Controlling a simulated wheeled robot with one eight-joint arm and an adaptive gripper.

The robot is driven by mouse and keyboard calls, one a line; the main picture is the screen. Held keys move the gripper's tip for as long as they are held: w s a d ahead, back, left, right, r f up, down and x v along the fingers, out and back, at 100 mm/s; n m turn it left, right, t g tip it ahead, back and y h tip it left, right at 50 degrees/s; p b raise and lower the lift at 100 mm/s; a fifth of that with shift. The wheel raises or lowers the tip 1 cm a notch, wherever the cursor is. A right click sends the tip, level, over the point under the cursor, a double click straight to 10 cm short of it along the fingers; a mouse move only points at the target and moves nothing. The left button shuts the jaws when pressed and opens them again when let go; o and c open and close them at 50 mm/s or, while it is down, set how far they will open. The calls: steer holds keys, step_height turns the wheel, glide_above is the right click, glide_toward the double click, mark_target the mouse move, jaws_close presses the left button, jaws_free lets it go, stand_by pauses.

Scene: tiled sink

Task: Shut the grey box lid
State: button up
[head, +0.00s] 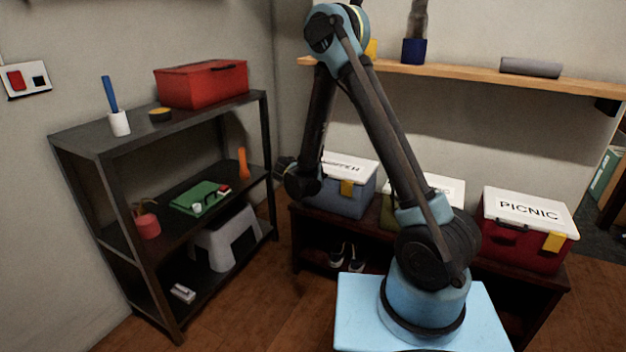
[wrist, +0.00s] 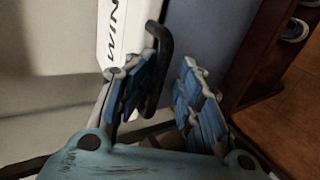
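The grey box (head: 340,200) is blue-grey with a white lid (head: 350,165) and a yellow latch, at the left end of the dark bench. The lid looks down or nearly down in the head view; I cannot tell if a gap is left. In the wrist view the white lid (wrist: 122,28) shows dark lettering, with a dark handle (wrist: 160,65) beside it. My gripper (wrist: 170,75) is open, its blue-padded fingers apart, with the handle close to the left finger. I cannot tell if they touch. In the head view my wrist hides the box's left side.
An olive box (head: 394,213) and a red PICNIC box (head: 510,240) stand to the right on the bench (head: 480,283). A dark shelf rack (head: 90,140) stands at left with a red toolbox (head: 203,84) on top. A wooden wall shelf (head: 470,74) runs above the boxes.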

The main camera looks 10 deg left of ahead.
steer(key=v, duration=0.9)
stand_by(0.9)
steer(key=s+d+r+m+g, duration=0.2)
steer(key=s+d+r, duration=0.1)
steer(key=d, duration=0.6)
steer(key=s+d+r+m+g, duration=0.2)
steer(key=s+d+r, duration=0.15)
steer(key=d, duration=0.45)
steer(key=s+d+r+m+g, duration=0.2)
steer(key=d+r+m, duration=0.15)
steer(key=d, duration=0.55)
steer(key=s+d+f+m+g+y, duration=0.1)
steer(key=s+d+m+y, duration=0.1)
steer(key=s, duration=0.9)
steer(key=s+d+f+m+g+y, duration=0.1)
steer(key=s+d+m+y, duration=0.1)
steer(key=s+d+m, duration=0.2)
steer(key=s+d, duration=0.3)
steer(key=s, duration=0.5)
steer(key=shift+f+g, duration=0.4)
steer(key=shift+d, duration=0.1)
